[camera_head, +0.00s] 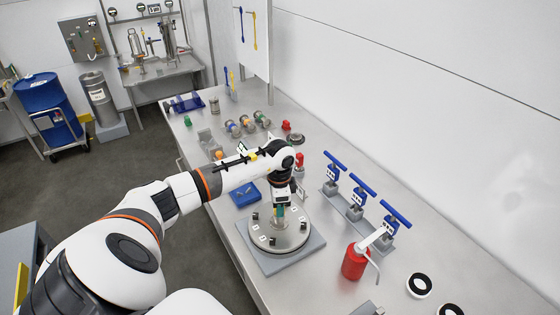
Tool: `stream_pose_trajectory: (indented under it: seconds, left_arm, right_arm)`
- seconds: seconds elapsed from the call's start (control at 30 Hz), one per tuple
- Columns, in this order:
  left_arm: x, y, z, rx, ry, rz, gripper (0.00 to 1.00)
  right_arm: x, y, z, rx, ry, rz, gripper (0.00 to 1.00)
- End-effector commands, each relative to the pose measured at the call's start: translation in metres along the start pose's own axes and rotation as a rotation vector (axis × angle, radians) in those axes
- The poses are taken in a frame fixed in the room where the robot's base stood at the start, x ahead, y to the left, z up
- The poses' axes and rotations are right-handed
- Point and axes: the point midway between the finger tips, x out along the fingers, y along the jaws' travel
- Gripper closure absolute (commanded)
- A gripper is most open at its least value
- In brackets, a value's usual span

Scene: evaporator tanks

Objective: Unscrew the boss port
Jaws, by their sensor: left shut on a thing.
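A round metal lid (262,243) lies on a grey square base plate (297,262) on the steel bench, with several dark fittings and small white labels around its top. My left arm reaches in from the left, and my left gripper (280,207) points down over the far part of the lid. It is shut on a small upright fitting with teal and brass colours, which I take to be the boss port (279,213). The gripper hides most of it, so I cannot tell whether it is still seated in the lid. My right gripper is not in view.
Several blue-handled valves (357,201) stand right of the lid. A red wash bottle (354,262) stands near the lid's right side. A blue tray (245,195) lies behind the lid. Black-and-white rings (420,286) lie at the right. Small coloured fittings (248,124) stand further back.

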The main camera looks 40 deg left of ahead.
Motion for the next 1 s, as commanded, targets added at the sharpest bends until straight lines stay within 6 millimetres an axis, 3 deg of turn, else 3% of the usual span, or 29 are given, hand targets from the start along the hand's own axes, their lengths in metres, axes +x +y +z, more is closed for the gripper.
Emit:
stream_pose_trajectory:
  seconds: [0.2, 0.67, 1.0]
  left_arm:
    - [0.0007, -0.0004, -0.0007, -0.269, 0.003, -0.001, 1.0]
    - [0.0006, -0.0016, 0.0023, -0.335, -0.002, -0.003, 1.0]
    - [0.0005, -0.0023, 0.0027, -0.559, -0.006, -0.008, 1.0]
  right_arm:
    - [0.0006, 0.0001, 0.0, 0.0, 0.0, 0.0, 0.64]
    - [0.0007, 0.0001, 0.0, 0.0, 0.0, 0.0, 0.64]
    - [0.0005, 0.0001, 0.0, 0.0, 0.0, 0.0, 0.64]
